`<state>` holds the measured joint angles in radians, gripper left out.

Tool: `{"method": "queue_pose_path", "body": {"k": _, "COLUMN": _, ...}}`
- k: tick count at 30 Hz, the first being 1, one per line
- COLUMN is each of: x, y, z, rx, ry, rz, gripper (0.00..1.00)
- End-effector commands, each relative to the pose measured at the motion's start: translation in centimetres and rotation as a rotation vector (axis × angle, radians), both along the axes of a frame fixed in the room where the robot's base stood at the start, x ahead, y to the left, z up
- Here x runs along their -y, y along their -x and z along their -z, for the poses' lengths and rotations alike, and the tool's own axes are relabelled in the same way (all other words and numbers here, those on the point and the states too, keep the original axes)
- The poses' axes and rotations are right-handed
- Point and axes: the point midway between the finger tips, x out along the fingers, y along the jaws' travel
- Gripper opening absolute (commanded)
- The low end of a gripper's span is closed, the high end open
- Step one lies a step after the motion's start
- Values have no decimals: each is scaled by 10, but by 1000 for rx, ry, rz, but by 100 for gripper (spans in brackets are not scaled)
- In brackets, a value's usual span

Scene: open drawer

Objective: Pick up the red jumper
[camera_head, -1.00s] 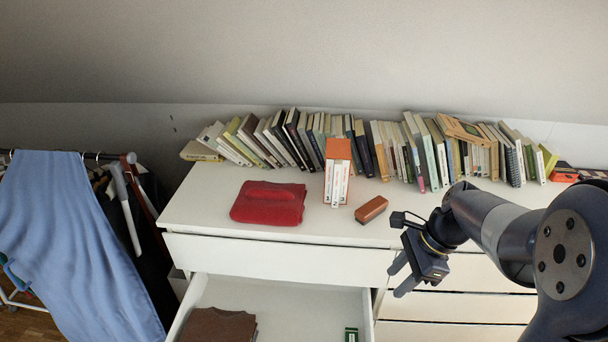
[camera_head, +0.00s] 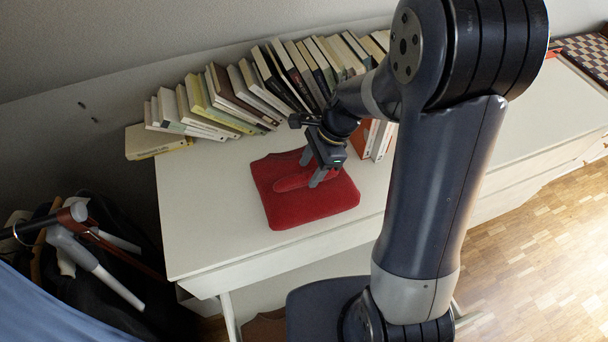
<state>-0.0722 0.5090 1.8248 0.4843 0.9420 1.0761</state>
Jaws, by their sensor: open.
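The red jumper (camera_head: 305,208) lies folded on the white dresser top, near its front edge. My gripper (camera_head: 312,171) is over the far right part of the jumper, pointing down. Its two fingers are apart, one toward the back left and one toward the front right, with a raised red fold between or just below them. I cannot tell whether the fingertips touch the cloth. Nothing is held.
A row of leaning books (camera_head: 245,92) stands along the wall behind the jumper. An orange book box (camera_head: 367,137) is close behind my gripper. The dresser top (camera_head: 205,220) is clear left of the jumper. A clothes rack (camera_head: 70,216) stands at the lower left.

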Motion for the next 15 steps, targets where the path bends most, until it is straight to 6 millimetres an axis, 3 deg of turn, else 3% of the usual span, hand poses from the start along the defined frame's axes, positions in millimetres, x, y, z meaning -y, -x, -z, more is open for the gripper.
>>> {"method": "queue_pose_path", "body": {"k": 4, "x": -5, "y": 2, "z": 15, "rx": -2, "ry": 1, "rz": -1, "gripper": 49}}
{"method": "queue_pose_path", "body": {"k": 12, "x": -6, "y": 2, "z": 17, "rx": 1, "ry": 1, "rz": 0, "gripper": 49}}
{"method": "queue_pose_path", "body": {"k": 15, "x": -6, "y": 2, "z": 17, "rx": 1, "ry": 1, "rz": 0, "gripper": 41}}
